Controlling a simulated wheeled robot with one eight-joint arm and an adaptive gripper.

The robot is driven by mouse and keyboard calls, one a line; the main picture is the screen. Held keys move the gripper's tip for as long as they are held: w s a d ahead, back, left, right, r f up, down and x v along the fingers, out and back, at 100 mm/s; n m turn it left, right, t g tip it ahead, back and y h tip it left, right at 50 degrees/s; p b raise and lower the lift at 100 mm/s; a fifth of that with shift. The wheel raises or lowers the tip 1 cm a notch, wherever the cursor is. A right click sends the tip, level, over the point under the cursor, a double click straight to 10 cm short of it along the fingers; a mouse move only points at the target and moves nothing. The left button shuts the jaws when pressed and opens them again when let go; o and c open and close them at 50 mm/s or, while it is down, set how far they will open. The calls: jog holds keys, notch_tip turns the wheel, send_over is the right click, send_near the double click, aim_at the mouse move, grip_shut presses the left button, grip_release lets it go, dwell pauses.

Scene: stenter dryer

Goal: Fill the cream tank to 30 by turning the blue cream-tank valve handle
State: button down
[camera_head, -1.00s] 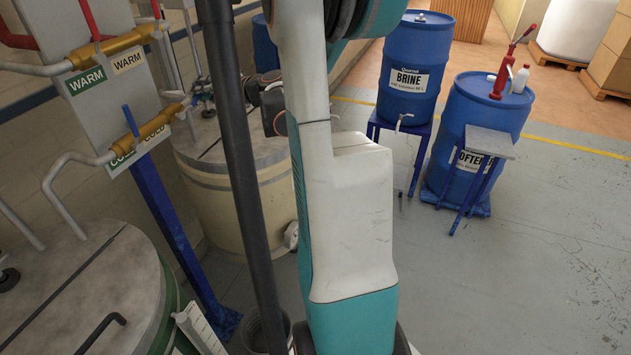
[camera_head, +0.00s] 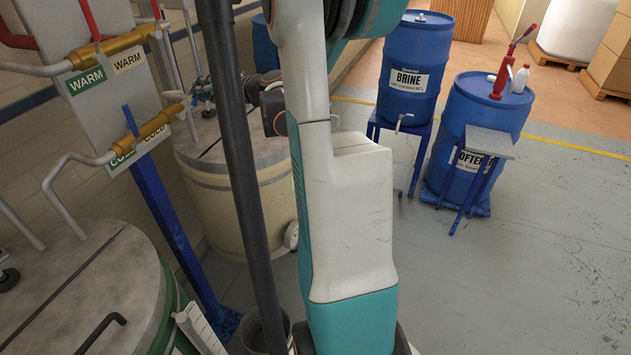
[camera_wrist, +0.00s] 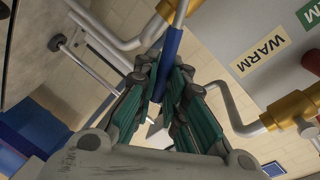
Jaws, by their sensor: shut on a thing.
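The cream tank (camera_head: 240,200) stands behind a dark pole in the head view, its grey lid partly covered by my arm. In the wrist view, the blue valve handle (camera_wrist: 173,44) runs between the fingers of my gripper (camera_wrist: 163,88), which is shut on it. A brass valve body (camera_wrist: 170,8) and grey pipe lie just beyond the handle. In the head view, my gripper (camera_head: 203,90) is small and partly hidden by the pole, near the pipes above the cream tank. I cannot read a fill level for the cream tank.
A panel with WARM labels (camera_head: 87,80) carries brass valves, and another blue handle (camera_head: 130,120) stands on the lower one. A green-banded tank (camera_head: 75,290) is at lower left. Blue barrels (camera_head: 412,65) stand at right. Grey floor (camera_head: 540,250) is clear at lower right.

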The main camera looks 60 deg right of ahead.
dwell(0.3)
jog(key=a+r+n, duration=0.1)
jog(key=a+r+n+h+p, duration=0.1)
jog(key=n, duration=0.1)
jog(key=shift+s+r+n+t, duration=0.1)
jog(key=shift+r+n+t, duration=0.1)
jog(key=shift+n+t, duration=0.1)
jog(key=a+n, duration=0.1)
jog(key=r+n, duration=0.1)
jog(key=a+n, duration=0.1)
jog(key=shift+s+a+r+n+t+h, duration=0.1)
jog(key=shift+a+r+n+t+h, duration=0.2)
jog(key=shift+a, duration=0.05)
